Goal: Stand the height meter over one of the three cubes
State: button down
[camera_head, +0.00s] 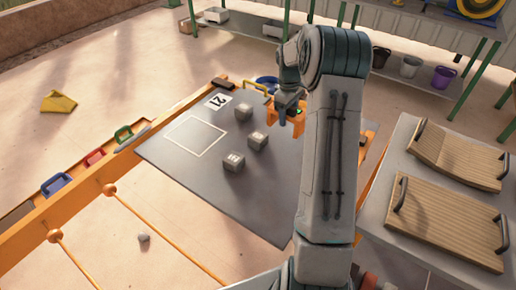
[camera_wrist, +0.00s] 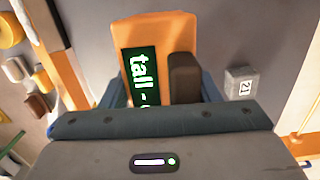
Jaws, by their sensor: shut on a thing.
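The orange height meter (camera_head: 298,123) is at the far right part of the grey table top, partly hidden by my arm. In the wrist view the height meter (camera_wrist: 155,32) fills the top middle, with a green-lit display reading "tall -" and a dark grip. My gripper (camera_wrist: 163,92) is shut on it. Three grey cubes stand on the table: a far one (camera_head: 243,112), a middle one (camera_head: 257,140) and a near one (camera_head: 234,161). The meter is right of them, over none. One cube (camera_wrist: 240,82), marked 21, shows right of the meter in the wrist view.
A white square outline (camera_head: 195,137) and a white card reading 21 (camera_head: 217,102) are left of the cubes. A blue round thing (camera_head: 265,82) is at the far edge. A bench with wooden boards (camera_head: 445,215) stands at the right. The near table top is clear.

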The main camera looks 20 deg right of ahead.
jog(key=shift+s+d+f, duration=0.1)
jog(key=shift+s, duration=0.55)
send_over(259, 136)
notch_tip(259, 136, down, 7)
jog(key=shift+p, duration=0.4)
jog(key=shift+f, duration=1.95)
jog(key=shift+f, duration=0.15)
jog(key=shift+c, duration=2.4)
grip_release()
